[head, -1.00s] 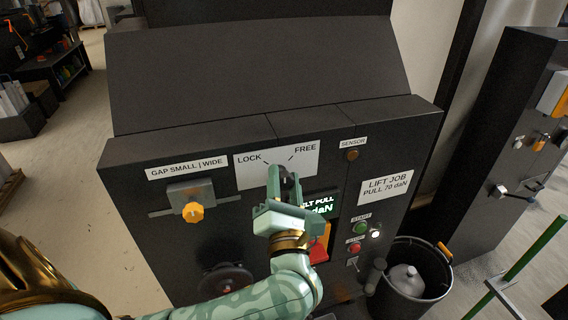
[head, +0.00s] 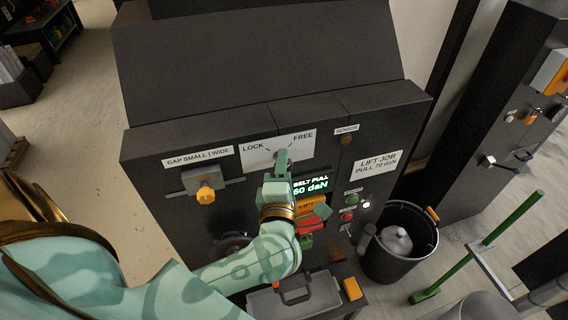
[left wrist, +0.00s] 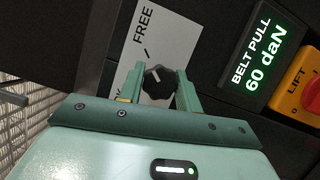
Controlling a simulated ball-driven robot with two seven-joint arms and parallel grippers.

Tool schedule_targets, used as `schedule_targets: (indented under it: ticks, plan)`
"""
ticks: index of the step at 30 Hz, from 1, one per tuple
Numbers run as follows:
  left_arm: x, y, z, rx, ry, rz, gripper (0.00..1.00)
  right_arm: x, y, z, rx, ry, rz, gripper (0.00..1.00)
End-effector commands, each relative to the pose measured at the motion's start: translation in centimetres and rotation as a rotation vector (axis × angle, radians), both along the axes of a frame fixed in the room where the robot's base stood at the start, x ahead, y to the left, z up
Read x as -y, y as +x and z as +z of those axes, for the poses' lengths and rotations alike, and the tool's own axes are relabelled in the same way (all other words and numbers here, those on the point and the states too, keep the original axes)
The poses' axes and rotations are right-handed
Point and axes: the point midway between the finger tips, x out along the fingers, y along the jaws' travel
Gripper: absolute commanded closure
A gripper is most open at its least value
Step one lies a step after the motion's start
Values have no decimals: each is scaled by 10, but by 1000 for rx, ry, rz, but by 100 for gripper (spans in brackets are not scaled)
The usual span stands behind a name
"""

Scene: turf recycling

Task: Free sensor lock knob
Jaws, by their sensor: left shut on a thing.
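The lock knob (left wrist: 158,84) is small, round and black with a lobed edge and a short white mark. In the left wrist view the mark seems to point toward the tick by FREE. My left gripper (left wrist: 159,86) is shut on the knob, one finger on each side. In the head view my left gripper (head: 281,162) is seen nearly edge-on and hides most of the knob. The white label plate (head: 259,157) behind it reads LOCK on the left and FREE on the right. My right gripper is not in view.
A green display (head: 311,186) reads BELT PULL 60 daN. The orange LIFT switch (head: 308,204) sits below it. An orange gap knob (head: 205,194) is to the left. The SENSOR label (head: 346,130) and a LIFT JOB PULL 70 daN sign (head: 376,165) are to the right. A black bin (head: 378,267) stands right.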

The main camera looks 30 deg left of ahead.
Motion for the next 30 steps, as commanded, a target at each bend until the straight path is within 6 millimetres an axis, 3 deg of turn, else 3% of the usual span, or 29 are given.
schedule_targets:
  ticks: [20,21,23,30]
  plan:
    - [-1,0,0,-48,43,1,89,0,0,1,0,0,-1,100]
    - [-1,0,0,-48,43,1,60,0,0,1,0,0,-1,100]
    - [-1,0,0,-47,42,1,44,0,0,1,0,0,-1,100]
    - [0,0,0,-47,41,1,44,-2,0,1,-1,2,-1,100]
